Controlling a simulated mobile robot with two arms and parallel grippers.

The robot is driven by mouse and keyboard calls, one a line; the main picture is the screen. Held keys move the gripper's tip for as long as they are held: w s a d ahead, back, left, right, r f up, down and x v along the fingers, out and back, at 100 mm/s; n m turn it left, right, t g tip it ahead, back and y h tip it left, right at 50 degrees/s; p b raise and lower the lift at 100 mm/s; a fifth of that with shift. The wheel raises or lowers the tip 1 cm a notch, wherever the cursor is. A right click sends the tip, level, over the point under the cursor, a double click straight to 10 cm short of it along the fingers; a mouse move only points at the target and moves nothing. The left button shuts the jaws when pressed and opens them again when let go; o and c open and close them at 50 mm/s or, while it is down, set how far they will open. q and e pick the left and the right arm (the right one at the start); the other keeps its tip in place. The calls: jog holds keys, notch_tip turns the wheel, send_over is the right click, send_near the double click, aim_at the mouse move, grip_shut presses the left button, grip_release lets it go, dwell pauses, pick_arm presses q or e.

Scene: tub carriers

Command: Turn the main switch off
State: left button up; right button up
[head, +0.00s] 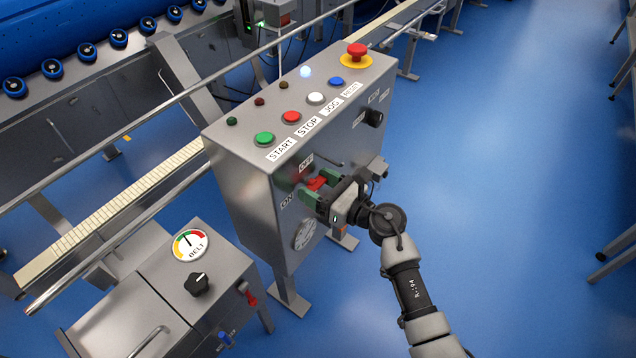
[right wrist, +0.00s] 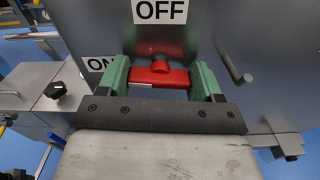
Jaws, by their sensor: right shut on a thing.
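The main switch is a red handle (head: 317,183) on the front face of the grey control box (head: 246,190). An OFF label (head: 306,161) is above it and an ON label (head: 287,200) is to its left. My right gripper (head: 313,186) is shut on the handle, with a green finger at each end. In the right wrist view the red handle (right wrist: 160,77) lies crosswise between the fingers, below the OFF label (right wrist: 161,11). The ON label (right wrist: 97,64) is partly hidden behind the left finger. The handle's exact turn is hard to tell. My left gripper is not in view.
Green START (head: 264,139), red STOP (head: 291,117), white and blue buttons and a red emergency button (head: 357,50) sit on the box top. A black knob (head: 373,118) is right of the switch. A lower BELT cabinet (head: 150,305) stands left.

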jog(key=m+p, duration=0.2)
jog(key=m, duration=0.1)
jog(key=shift+r, duration=0.15)
jog(key=m+p, duration=0.2)
jog(key=m, duration=0.3)
jog(key=shift+d+p, duration=0.1)
jog(key=shift+p, duration=0.3)
jog(key=m+p, duration=0.2)
jog(key=m, duration=0.2)
jog(key=shift+f+m+p, duration=0.15)
jog(key=shift+m+p, duration=0.3)
jog(key=shift+m, duration=0.8)
jog(key=shift+f+m+p, duration=0.1)
jog(key=shift+m+p, duration=0.35)
jog(key=shift+m, duration=0.8)
jog(key=o, duration=0.9)
jog(key=shift+o, duration=0.2)
jog(key=v, duration=1)
jog(key=shift+s+d, duration=0.2)
jog(key=shift+d, duration=0.15)
jog(key=shift+f, duration=0.1)
